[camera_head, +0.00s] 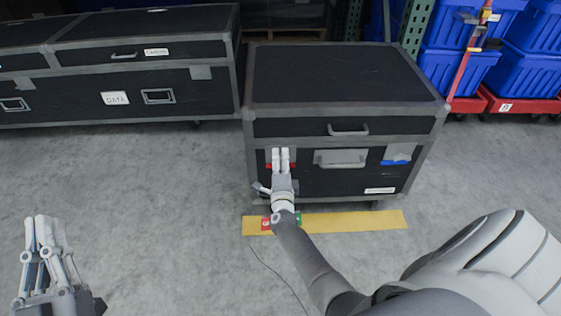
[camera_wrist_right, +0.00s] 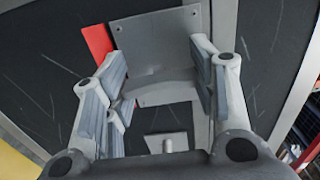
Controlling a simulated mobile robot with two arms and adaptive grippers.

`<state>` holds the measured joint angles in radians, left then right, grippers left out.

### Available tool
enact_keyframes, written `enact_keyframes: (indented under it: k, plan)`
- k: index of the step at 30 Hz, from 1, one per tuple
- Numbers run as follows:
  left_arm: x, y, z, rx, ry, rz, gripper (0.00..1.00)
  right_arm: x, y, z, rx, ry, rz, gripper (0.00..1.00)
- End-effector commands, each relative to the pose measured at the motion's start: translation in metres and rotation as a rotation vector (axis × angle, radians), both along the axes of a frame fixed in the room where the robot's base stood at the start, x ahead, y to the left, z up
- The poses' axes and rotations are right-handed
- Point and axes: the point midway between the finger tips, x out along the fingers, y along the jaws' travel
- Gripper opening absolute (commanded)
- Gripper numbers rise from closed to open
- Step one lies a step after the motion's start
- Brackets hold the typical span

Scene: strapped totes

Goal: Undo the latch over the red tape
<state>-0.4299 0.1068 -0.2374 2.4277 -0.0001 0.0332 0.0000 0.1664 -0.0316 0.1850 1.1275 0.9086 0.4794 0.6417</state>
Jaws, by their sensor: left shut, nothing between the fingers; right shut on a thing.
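The black case (camera_head: 345,80) with grey edges stands on the floor ahead of me. Red tape (camera_head: 268,166) shows on its front at the left, partly hidden by my right gripper (camera_head: 280,153). In the right wrist view the red tape (camera_wrist_right: 97,45) lies beside the grey metal latch (camera_wrist_right: 160,38). My right gripper (camera_wrist_right: 155,85) has its fingers on both sides of the latch's lower part and is shut on it. Whether the latch is undone I cannot tell. My left gripper (camera_head: 46,222) is shut and empty, above the floor at the left.
A second latch (camera_head: 398,152) sits over blue tape (camera_head: 395,162) at the case's right. A recessed plate (camera_head: 340,159) and a handle (camera_head: 348,132) are between. Long cases (camera_head: 120,75) stand left, blue totes (camera_head: 460,72) behind right. Yellow floor tape (camera_head: 350,221) runs in front.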

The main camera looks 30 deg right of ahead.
Motion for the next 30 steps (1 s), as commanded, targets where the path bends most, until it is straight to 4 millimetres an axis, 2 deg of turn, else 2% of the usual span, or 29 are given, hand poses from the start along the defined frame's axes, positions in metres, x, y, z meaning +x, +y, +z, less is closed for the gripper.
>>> enact_keyframes:
  k: [8,9,14,25,30]
  plan:
    - [0.0,0.0,0.0,0.0,0.0,0.0,0.0,0.0,0.001,-0.001,-0.003,0.004,0.002,0.29]
    - [0.0,0.0,0.0,0.0,0.0,0.0,0.0,0.0,0.001,-0.001,-0.003,0.004,0.002,0.55]
    - [0.0,0.0,0.0,0.0,0.0,0.0,0.0,0.0,0.0,-0.001,-0.002,0.002,0.001,0.75]
    - [-0.001,0.0,0.001,-0.001,-0.003,0.0,0.0,-0.002,0.002,-0.001,-0.001,0.002,0.001,0.75]
    - [0.0,0.0,0.0,-0.001,-0.002,0.0,0.0,-0.018,0.012,-0.002,0.002,0.003,0.001,0.75]
